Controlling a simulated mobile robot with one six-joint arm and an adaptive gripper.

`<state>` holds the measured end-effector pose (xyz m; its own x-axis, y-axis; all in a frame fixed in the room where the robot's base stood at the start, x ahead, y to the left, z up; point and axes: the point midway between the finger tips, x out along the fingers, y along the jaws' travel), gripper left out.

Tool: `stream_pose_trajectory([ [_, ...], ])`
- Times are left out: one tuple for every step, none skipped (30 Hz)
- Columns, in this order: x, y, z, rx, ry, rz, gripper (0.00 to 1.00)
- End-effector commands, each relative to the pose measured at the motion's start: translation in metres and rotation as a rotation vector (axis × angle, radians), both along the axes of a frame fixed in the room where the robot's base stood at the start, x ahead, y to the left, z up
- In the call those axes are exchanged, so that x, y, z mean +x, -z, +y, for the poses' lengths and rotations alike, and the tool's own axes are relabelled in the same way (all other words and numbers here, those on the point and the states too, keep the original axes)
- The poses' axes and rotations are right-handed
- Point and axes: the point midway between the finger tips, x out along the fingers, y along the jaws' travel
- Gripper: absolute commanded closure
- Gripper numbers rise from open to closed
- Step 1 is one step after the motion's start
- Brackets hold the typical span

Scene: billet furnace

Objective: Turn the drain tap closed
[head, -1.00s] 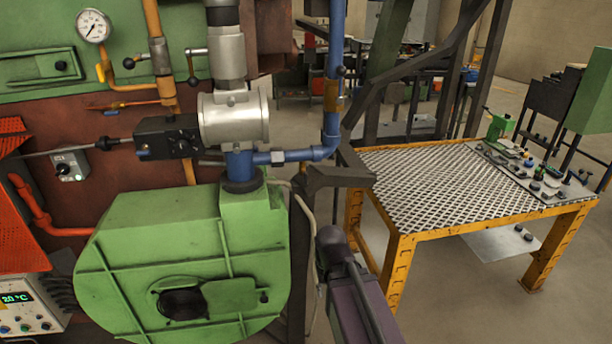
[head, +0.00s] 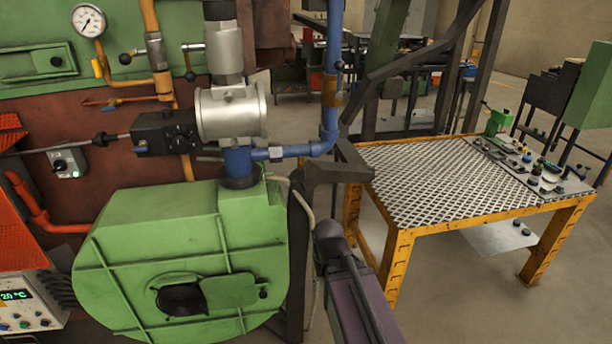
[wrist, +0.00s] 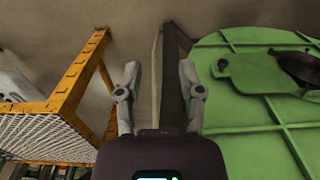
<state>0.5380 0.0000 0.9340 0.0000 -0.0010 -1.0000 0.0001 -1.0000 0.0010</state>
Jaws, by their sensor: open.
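My gripper (wrist: 158,68) is open and empty in the wrist view, its two grey fingers apart. Beyond them are a dark upright post and the floor, with the green housing to the right. My gripper touches none of these levers in view.
The green housing (head: 165,240) fills the lower left of the head view. A yellow-framed table (head: 395,243) with a mesh top stands at right; its frame shows in the wrist view (wrist: 80,75). A dark bracket (head: 340,170) stands between them.

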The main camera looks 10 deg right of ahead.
Motion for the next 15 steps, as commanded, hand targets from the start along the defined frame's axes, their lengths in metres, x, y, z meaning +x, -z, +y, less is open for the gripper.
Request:
stream_pose_trajectory([
  [0.001,-0.002,0.000,0.000,0.000,-0.001,0.49],
  [0.002,-0.003,0.000,0.000,0.000,-0.003,0.49],
  [0.004,-0.006,0.000,0.000,0.000,-0.005,0.49],
  [0.005,-0.008,0.000,0.000,0.000,-0.007,0.49],
  [0.007,-0.011,0.000,0.000,0.000,-0.010,0.49],
  [0.009,-0.015,0.000,0.000,0.000,-0.014,0.49],
  [0.012,-0.018,0.000,0.000,0.000,-0.017,0.49],
  [0.015,-0.022,0.000,0.000,0.000,-0.021,0.49],
  [0.019,-0.028,0.000,0.000,0.000,-0.027,0.49],
  [0.022,-0.033,0.000,0.000,0.000,-0.032,0.49],
  [0.026,-0.038,0.000,0.000,0.000,-0.038,0.49],
  [0.031,-0.045,0.000,0.000,0.000,-0.047,0.49],
  [0.035,-0.051,0.000,0.000,0.000,-0.053,0.49],
  [0.039,-0.056,0.002,0.000,-0.002,-0.059,0.49],
  [0.045,-0.064,0.003,0.000,-0.003,-0.068,0.49],
])
